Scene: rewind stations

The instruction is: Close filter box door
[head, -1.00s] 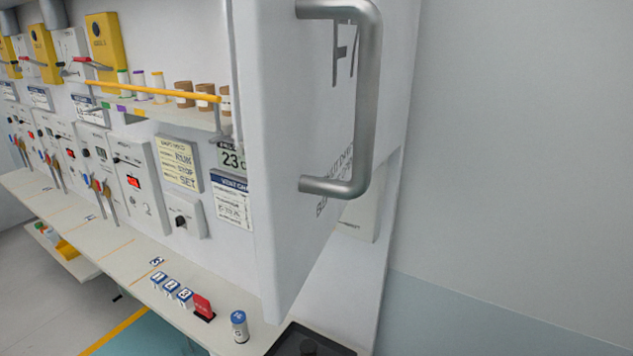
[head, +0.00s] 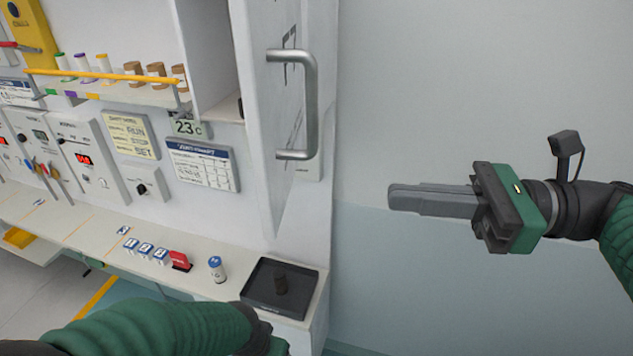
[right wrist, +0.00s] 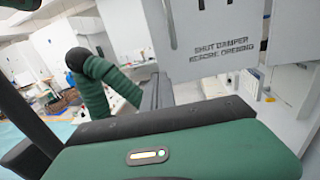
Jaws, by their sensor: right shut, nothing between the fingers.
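The white filter box door (head: 268,190) stands open in the head view, seen nearly edge-on, with its lettered face turned right. Its grey bar handle (head: 312,105) is on that face. The open box (head: 208,55) shows to the left of the door. My right gripper (head: 392,197) is shut and empty, to the right of and below the handle, apart from door and handle. The right wrist view shows the door's lower part (right wrist: 215,65) with printed text about a damper. My left arm crosses the bottom of the head view; its fingers are out of frame.
A black tray (head: 260,303) holding a dark knob-like piece sits on the counter below the door. A blue-white canister (head: 216,268), a red block (head: 180,261) and several numbered blocks stand left of it. A yellow-railed shelf (head: 110,82) holds small containers. The right wall is bare.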

